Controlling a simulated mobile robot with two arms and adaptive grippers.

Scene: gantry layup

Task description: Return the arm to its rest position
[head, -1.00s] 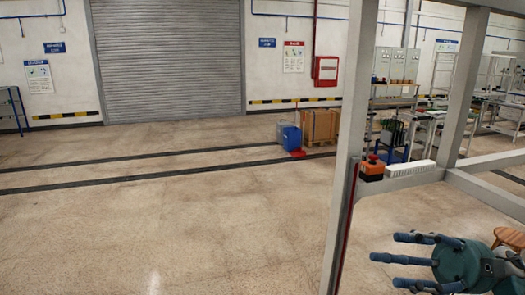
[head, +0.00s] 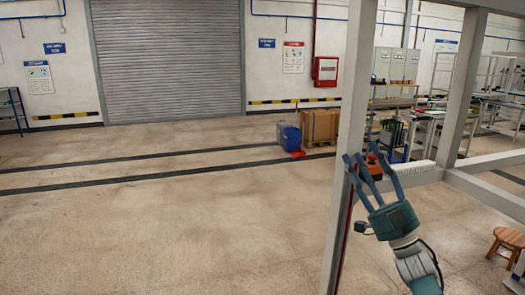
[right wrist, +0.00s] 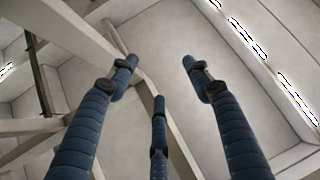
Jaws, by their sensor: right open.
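My right gripper (head: 368,168) is raised in front of the gantry post in the head view. Its blue fingers point up and are spread, with nothing between them. In the right wrist view the open fingers (right wrist: 160,85) point toward the ceiling and pale beams. The gripper overlaps the red emergency-stop button on its orange box (head: 376,170) in the head view; I cannot tell whether they touch. My left gripper is not in view.
The grey gantry post (head: 345,130) and its crossbar (head: 485,195) stand close to my right arm. A wooden stool (head: 508,240) is at the right edge. A blue bin (head: 288,136) and a wooden crate (head: 320,126) stand farther back. The floor at left is clear.

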